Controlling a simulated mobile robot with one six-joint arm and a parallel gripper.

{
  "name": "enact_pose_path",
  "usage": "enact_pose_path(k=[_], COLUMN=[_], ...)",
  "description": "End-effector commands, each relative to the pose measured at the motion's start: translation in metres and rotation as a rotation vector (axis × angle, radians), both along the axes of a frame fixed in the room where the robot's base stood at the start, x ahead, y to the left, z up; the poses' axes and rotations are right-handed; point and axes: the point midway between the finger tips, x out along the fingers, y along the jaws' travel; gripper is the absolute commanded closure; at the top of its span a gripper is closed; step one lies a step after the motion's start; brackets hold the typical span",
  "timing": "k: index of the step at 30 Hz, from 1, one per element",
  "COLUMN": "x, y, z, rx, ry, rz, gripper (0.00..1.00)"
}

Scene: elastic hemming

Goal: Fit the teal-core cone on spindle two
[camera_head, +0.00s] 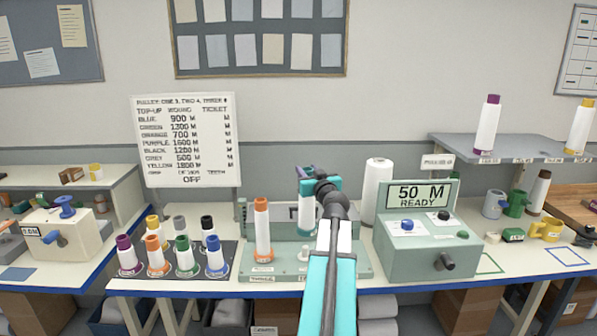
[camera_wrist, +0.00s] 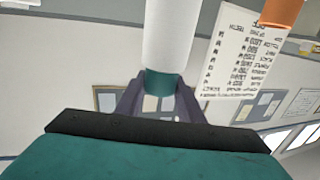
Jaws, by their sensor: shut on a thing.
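My gripper (camera_head: 306,188) is above the pale green spindle stand (camera_head: 350,262), partly hidden by my arm. It is shut on the teal-core cone (camera_head: 305,219), a white cone that hangs below the jaws, roughly upright. The wrist view shows the jaws (camera_wrist: 160,94) on the cone's teal end (camera_wrist: 161,84), with its white body (camera_wrist: 171,35) running away from them. An orange-core cone (camera_head: 262,232) stands on the stand's left part. Spindle two is not clearly visible; my arm covers part of the stand, and I cannot tell whether the held cone touches a spindle.
Several cones with coloured cores stand on a dark mat (camera_head: 232,247) at left. A large white cone (camera_head: 377,190) stands behind. A green box reading "50 M READY" (camera_head: 428,240) is close at right. A white notice board (camera_head: 186,140) rises behind the mat.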

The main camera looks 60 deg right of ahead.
Motion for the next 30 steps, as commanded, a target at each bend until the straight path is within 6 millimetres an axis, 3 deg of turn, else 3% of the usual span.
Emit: enact_pose_path(k=[20,30], x=[0.006,0.005], y=[0.006,0.006], z=[-0.002,-0.022], rx=[-0.002,-0.001], ry=[-0.002,-0.002], rz=[0.01,0.01], gripper=[0.82,0.82])
